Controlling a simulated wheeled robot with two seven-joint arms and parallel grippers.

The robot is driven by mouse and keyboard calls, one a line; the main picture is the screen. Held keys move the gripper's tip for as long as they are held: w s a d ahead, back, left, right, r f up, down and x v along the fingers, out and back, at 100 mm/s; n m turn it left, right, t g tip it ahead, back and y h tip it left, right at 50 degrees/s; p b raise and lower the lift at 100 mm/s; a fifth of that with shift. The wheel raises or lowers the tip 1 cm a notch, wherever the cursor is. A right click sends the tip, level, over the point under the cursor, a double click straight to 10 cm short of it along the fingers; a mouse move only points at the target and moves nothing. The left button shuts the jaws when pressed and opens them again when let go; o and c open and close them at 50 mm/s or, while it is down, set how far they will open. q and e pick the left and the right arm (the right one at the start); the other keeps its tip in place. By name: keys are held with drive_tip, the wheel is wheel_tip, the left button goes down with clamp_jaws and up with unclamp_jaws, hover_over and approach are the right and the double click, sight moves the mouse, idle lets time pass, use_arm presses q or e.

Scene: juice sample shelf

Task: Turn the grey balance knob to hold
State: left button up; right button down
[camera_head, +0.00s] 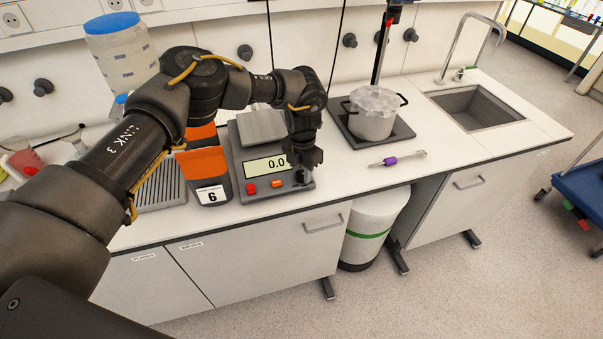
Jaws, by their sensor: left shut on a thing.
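The grey balance (233,192) stands on the bench with its flat pan (262,127) empty. Its display (262,168) reads 0.0. A red button (252,188) and an orange button (277,183) sit below the display. The grey knob (299,178) is at the right end of the front panel, mostly hidden by my gripper. My left gripper (302,174) points down at that corner and is shut on the knob. The knob's marking and setting cannot be read. My right gripper is out of view.
An orange-and-grey container labelled 6 (212,194) stands just left of the balance. A pot of ice (372,122) sits on a dark plate to the right. A purple-and-clear pipette-like tool (390,160) lies before it. A sink (475,107) is farther right.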

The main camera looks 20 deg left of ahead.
sight(301, 174)
use_arm(q)
drive_tip(key=m+b, duration=0.3)
drive_tip(key=shift+f+m, duration=0.2)
drive_tip(key=shift+m, duration=0.1)
drive_tip(key=m+b, duration=0.1)
drive_tip(key=m, duration=0.2)
drive_tip(key=shift+r+m+b, duration=0.1)
drive_tip(key=shift+m+b, duration=0.2)
drive_tip(key=shift+b, duration=0.1)
drive_tip(key=m+b, duration=0.1)
drive_tip(key=m, duration=0.8)
drive_tip(key=shift+r, duration=0.1)
drive_tip(key=shift+m, duration=0.4)
drive_tip(key=o, duration=1)
drive_tip(key=shift+c, duration=0.2)
wheel_tip(301, 174, up, 11)
drive_tip(key=b, duration=0.2)
